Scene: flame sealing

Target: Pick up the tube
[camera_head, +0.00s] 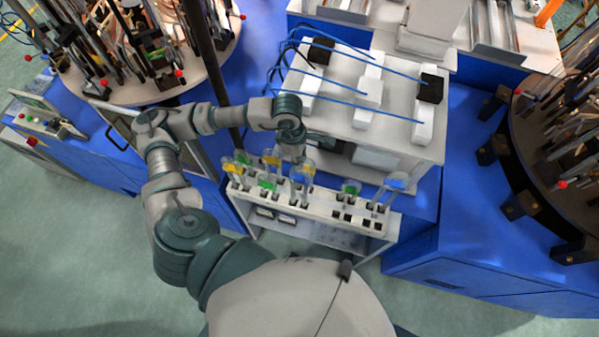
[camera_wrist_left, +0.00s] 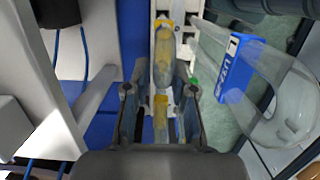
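Several clear tubes with coloured labels stand in a white rack (camera_head: 325,230) in the head view. A green-label tube (camera_head: 350,188) and a blue-label tube (camera_head: 395,184) stand towards the right; others cluster at left. My left gripper (camera_head: 298,158) is over this cluster. In the left wrist view, the left gripper (camera_wrist_left: 159,92) is open, with its fingers apart on either side of a yellow-banded tube (camera_wrist_left: 160,118). I cannot tell whether they touch it. Another yellow-banded tube (camera_wrist_left: 163,60) lies beyond the fingertips. A blue-label tube (camera_wrist_left: 240,65) looms close at right. My right gripper is not in view.
A white machine (camera_head: 345,125) with blue hoses stands just behind the rack on a blue cabinet. Round carousels with metal fixtures stand at upper left (camera_head: 145,95) and right (camera_head: 560,130). The rack has several empty holes towards its right. Green floor lies in front.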

